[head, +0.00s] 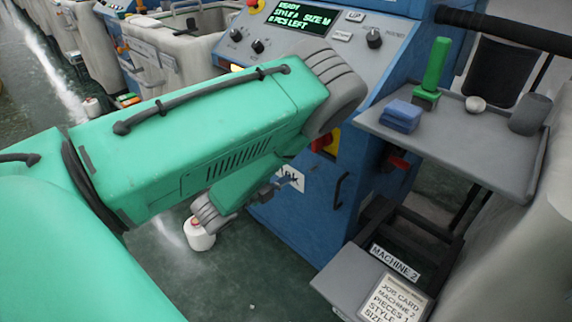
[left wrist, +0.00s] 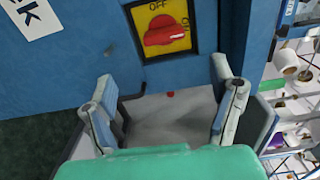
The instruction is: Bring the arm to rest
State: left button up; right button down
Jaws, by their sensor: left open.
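My left arm (head: 215,140), green with grey joints, reaches from the left across the front of the blue machine (head: 310,210). My left gripper (left wrist: 168,95) is open and empty in the left wrist view, its two fingers well apart. In that view it faces the blue panel below a red rotary switch (left wrist: 165,32) on a yellow plate marked OFF. In the head view the forearm hides most of the gripper, and the switch (head: 327,142) is partly covered. My right gripper is not in view.
A grey shelf (head: 480,150) at right holds blue folded cloth (head: 401,116), a green upright item (head: 435,66) and a dark cylinder (head: 530,113). A control panel (head: 325,40) with display and knobs is behind the arm. A job card (head: 393,300) lies front right. Green floor shows below.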

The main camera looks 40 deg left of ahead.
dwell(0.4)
pick_arm(q)
jog(key=s+d+f+n+g+y+p, duration=0.2)
jog(key=s+f+n+g+y, duration=0.1)
jog(key=s+f+n+g, duration=0.75)
jog(key=s+d+f+n+g, duration=0.2)
jog(key=s+d+n+g, duration=0.1)
jog(key=s, duration=0.5)
jog(key=s+d+f+n+g+h, duration=0.1)
jog(key=s+d+n+g, duration=0.3)
jog(key=s, duration=0.5)
jog(key=shift+d+f+n, duration=0.45)
jog(key=shift+f, duration=0.2)
